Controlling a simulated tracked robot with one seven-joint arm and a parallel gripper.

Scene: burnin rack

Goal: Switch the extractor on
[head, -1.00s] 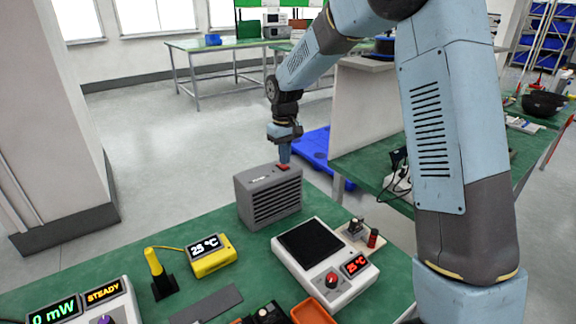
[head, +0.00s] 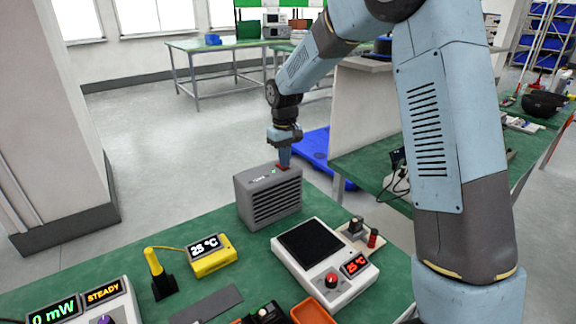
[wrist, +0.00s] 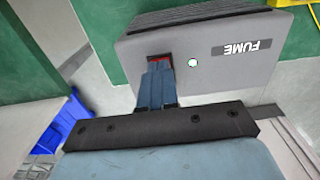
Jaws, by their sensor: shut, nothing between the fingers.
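The extractor (head: 262,205) is a grey box with a slatted front, standing at the back of the green bench. Its top (wrist: 222,62) carries the label "FUME" in the wrist view. A small round lamp (wrist: 193,62) beside the label is lit green; it also shows green in the head view (head: 274,171). My gripper (head: 284,163) points down with shut fingers onto the red rocker switch on the extractor's top. In the wrist view the fingertips (wrist: 158,66) cover most of the red switch (wrist: 160,57) and appear to touch it.
A hotplate (head: 325,268) with a red "25 °C" display stands right of the extractor. A yellow thermometer box (head: 211,256) and a yellow tool in a black stand (head: 157,272) stand left. A blue pallet (head: 314,147) lies on the floor behind.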

